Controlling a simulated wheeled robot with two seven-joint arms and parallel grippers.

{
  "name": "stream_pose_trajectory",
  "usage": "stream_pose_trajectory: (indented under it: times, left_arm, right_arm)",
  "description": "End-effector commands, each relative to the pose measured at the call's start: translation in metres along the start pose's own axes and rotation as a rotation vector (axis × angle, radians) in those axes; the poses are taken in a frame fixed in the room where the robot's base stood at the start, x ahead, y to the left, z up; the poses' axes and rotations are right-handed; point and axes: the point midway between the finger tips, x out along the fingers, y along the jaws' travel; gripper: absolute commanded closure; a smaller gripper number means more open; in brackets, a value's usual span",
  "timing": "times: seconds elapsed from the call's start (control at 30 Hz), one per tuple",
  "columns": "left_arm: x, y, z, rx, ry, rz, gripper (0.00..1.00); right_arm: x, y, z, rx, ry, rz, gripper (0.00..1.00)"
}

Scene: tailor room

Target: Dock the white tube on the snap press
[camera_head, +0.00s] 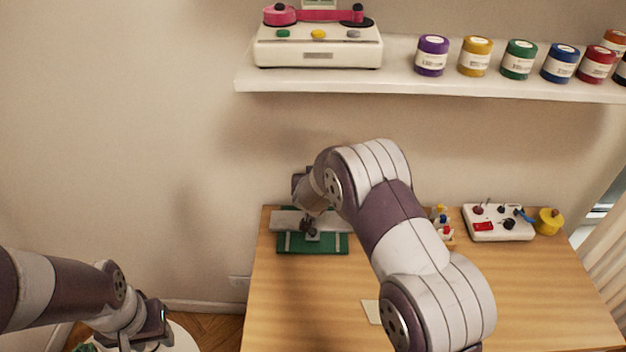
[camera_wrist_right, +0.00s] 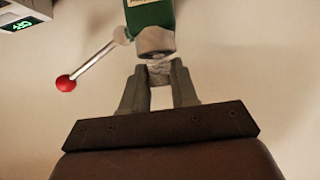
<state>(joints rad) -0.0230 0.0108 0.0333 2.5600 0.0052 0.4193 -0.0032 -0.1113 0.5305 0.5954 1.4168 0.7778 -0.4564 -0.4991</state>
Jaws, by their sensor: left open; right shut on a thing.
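The snap press shows in the head view as a green base (camera_head: 335,243) at the back left of the table, partly hidden by my right arm. In the right wrist view its green head (camera_wrist_right: 150,13) is at the top, with a lever ending in a red ball (camera_wrist_right: 66,83). My right gripper (camera_wrist_right: 159,76) is shut on the white tube (camera_wrist_right: 160,75), a small pale piece between the fingertips. It sits just below the grey end of the press head; whether they touch I cannot tell. My left gripper (camera_head: 135,342) is open at the lower left, away from the table.
The wooden table (camera_head: 540,300) is mostly clear at the front. A pale card (camera_head: 371,311) lies near its middle. A white control box (camera_head: 497,222) and a yellow object (camera_head: 549,221) stand at the back right. A wall shelf (camera_head: 430,86) holds a white machine (camera_head: 318,50) and several coloured jars.

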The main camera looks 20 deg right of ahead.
Motion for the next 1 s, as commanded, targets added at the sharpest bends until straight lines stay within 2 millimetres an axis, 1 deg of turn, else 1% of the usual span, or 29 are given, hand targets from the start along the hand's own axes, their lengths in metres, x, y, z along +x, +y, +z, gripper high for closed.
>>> stream_pose_trajectory:
  times: [0.13,0.17,0.2,0.63,1.0]
  left_arm:
    - [0.003,0.000,0.000,0.000,0.000,0.000,0.57]
    - [0.002,0.000,0.000,0.000,0.000,0.000,0.57]
    - [0.002,0.000,0.000,0.000,0.000,0.000,0.57]
    - [0.001,0.000,0.000,0.000,0.000,0.000,0.57]
    - [-0.019,0.000,-0.002,0.000,0.000,0.000,0.57]
  right_arm:
    - [0.002,0.000,0.003,0.000,0.000,0.000,1.00]
    - [0.002,0.000,0.002,0.000,0.001,0.000,0.65]
    - [0.002,0.000,0.002,0.000,0.000,0.000,0.61]
    - [-0.001,0.000,0.002,-0.001,0.000,0.000,0.61]
    - [-0.041,0.000,-0.001,-0.001,0.000,0.000,0.61]
